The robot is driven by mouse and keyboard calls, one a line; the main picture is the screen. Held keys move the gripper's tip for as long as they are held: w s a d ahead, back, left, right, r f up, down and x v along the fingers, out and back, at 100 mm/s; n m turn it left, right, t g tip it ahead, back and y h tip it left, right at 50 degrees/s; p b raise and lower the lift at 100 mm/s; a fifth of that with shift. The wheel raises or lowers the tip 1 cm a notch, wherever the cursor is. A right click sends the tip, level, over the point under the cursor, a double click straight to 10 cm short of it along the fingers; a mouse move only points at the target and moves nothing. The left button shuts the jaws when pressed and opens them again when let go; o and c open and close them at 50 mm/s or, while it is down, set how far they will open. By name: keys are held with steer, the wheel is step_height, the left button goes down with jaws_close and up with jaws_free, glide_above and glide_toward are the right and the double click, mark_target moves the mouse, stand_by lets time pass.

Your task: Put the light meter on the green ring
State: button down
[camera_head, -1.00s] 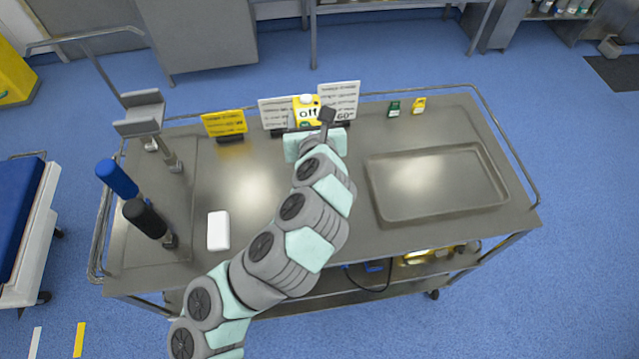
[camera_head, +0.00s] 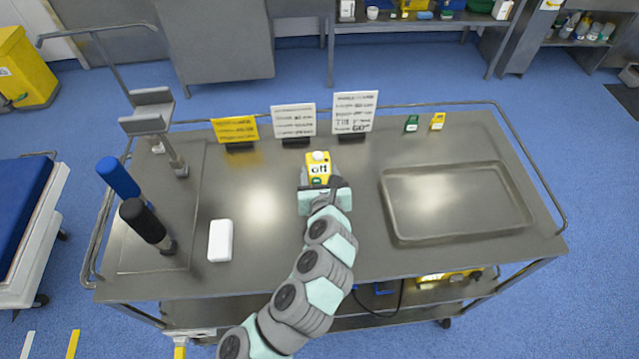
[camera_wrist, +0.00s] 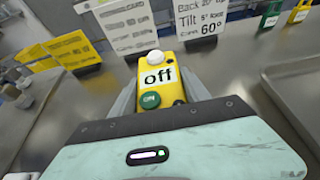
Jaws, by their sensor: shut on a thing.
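The light meter (camera_head: 317,169) is a yellow box with a white dome on top, a white label reading "off" and a green button. It also shows upright in the wrist view (camera_wrist: 160,77). My gripper (camera_head: 319,186) is shut on it, with a grey finger on each side. The meter is over the middle of the steel table; I cannot tell how high above the surface it is. I cannot make out a green ring in either view. My gripper's body hides the table in front of the meter.
Three signs stand along the back: yellow (camera_head: 235,129), white (camera_head: 294,121) and white with tilt text (camera_head: 354,112). Green (camera_head: 411,124) and yellow (camera_head: 437,121) small items stand back right. A steel tray (camera_head: 388,213) lies right. A white block (camera_head: 220,240) and posts are left.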

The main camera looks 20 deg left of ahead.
mark_target(319, 183)
steer(key=shift+f+b, duration=0.3)
steer(key=shift+f, duration=1.4)
steer(key=shift+f, duration=0.1)
steer(key=c, duration=0.5)
jaws_free()
steer(key=shift+s+r, duration=0.25)
steer(key=shift+r, duration=0.05)
steer(key=p+v, duration=0.4)
steer(key=v, duration=0.5)
steer(key=shift+s+d+r, duration=0.1)
steer(key=shift+d+r, duration=0.05)
steer(key=shift+r, duration=0.15)
steer(key=p+v, duration=0.1)
steer(key=p, duration=0.1)
steer(key=shift+s+d+p, duration=0.2)
steer(key=shift+s+p, duration=0.1)
steer(key=shift+p, duration=0.1)
steer(key=shift+o, duration=0.3)
steer(key=shift+s+f, duration=0.1)
steer(key=shift+s, duration=0.1)
